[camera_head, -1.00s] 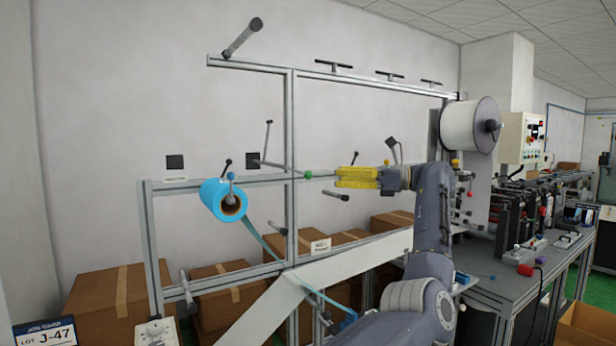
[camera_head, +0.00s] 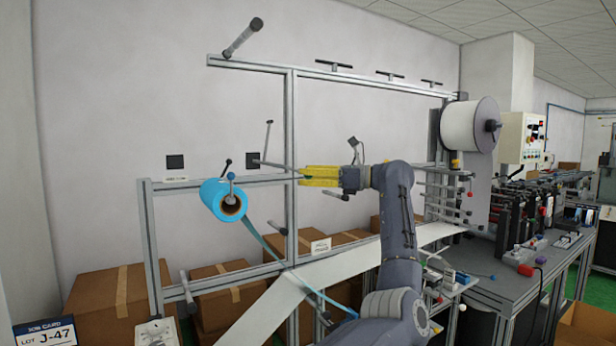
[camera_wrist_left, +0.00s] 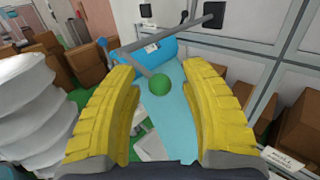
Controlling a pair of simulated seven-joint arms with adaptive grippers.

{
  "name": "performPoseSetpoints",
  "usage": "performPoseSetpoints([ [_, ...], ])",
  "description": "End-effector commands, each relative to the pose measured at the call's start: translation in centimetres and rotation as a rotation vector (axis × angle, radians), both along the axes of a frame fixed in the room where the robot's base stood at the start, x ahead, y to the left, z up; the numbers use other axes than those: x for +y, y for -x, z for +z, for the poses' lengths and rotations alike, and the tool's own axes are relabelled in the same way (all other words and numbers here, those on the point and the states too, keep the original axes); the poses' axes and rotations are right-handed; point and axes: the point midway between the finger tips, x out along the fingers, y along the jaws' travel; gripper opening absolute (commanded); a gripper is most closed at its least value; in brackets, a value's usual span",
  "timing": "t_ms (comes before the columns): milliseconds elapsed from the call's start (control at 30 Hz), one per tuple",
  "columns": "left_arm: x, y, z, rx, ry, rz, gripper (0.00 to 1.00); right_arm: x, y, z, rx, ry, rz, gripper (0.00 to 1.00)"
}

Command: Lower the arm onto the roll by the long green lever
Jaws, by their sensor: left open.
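The blue roll (camera_head: 222,198) hangs on the left of the frame, and it also shows in the wrist view (camera_wrist_left: 155,48). The lever's thin grey bar (camera_head: 281,166) runs right from a black square plate to a green ball knob (camera_wrist_left: 159,86). A grey rod (camera_head: 268,140) stands up near the plate, apart from the roll in the head view. My left gripper (camera_head: 302,176) has yellow fingers and is open. The knob lies between its fingers in the wrist view; contact cannot be told. In the head view the fingers mostly hide the knob. My right gripper is not in view.
The aluminium frame (camera_head: 292,110) stands before the wall. A blue strip (camera_head: 262,240) runs down from the roll. Cardboard boxes (camera_head: 105,300) lie behind. A white web (camera_head: 335,264) slopes below my arm. A white reel (camera_head: 469,126) is at the right.

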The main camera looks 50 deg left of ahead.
Motion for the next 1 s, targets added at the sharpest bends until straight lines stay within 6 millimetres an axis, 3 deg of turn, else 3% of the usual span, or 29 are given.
performPoseSetpoints([
  [133, -0.01, -0.01, -0.01, 0.0, 0.0, 0.0, 0.47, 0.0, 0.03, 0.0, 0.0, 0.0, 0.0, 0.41],
  [533, -0.02, -0.03, -0.03, -0.001, 0.001, 0.0, 0.01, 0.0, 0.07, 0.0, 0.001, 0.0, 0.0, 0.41],
  [1000, 0.0, -0.03, -0.07, -0.001, 0.002, 0.0, 0.0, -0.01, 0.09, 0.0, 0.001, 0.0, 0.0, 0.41],
])
